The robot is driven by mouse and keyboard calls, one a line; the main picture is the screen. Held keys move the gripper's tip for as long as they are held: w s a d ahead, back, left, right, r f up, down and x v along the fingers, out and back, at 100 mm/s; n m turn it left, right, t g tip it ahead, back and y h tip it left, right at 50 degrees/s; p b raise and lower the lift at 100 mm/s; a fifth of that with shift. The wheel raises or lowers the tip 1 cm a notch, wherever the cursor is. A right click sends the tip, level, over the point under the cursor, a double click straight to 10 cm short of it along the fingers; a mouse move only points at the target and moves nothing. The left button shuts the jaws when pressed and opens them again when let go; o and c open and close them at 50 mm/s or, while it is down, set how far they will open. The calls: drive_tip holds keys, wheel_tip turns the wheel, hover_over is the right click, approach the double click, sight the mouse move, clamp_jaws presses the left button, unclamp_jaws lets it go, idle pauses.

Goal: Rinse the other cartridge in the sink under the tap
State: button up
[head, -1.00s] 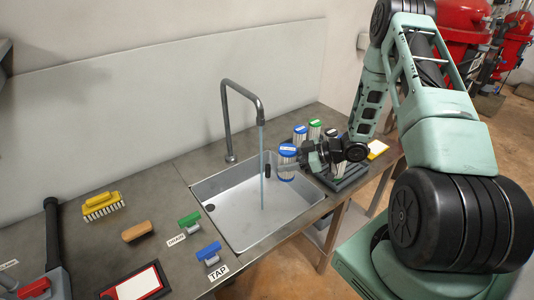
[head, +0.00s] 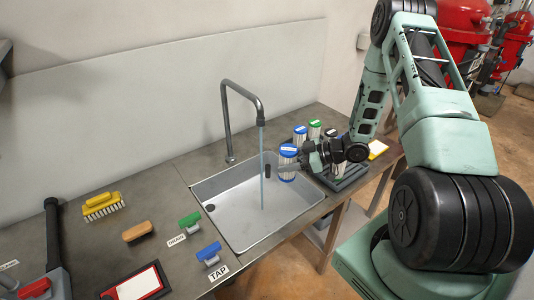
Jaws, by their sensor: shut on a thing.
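My gripper (head: 298,167) is shut on a white cartridge with a blue top (head: 287,162). It holds the cartridge upright over the right side of the sink (head: 236,227). The tap (head: 243,97) stands behind the sink, and a stream of water (head: 262,182) falls from its spout into the basin. The cartridge is just to the right of the stream and appears apart from it. My gripper hides part of the cartridge's right side.
Cartridges with blue (head: 299,133), green (head: 314,128) and dark tops stand in a grey rack (head: 349,180) right of the sink. Blue (head: 208,251) and green (head: 190,218) handles, a yellow brush (head: 101,204) and a brown-topped brush (head: 137,231) lie on the left counter.

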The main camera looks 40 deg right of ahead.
sight(290, 161)
drive_tip(key=s+r+p, duration=0.3)
drive_tip(key=s, duration=0.1)
drive_tip(key=shift+s+d+r, duration=0.3)
drive_tip(key=shift+s+r, duration=0.05)
drive_tip(key=shift+r, duration=0.05)
idle(0.4)
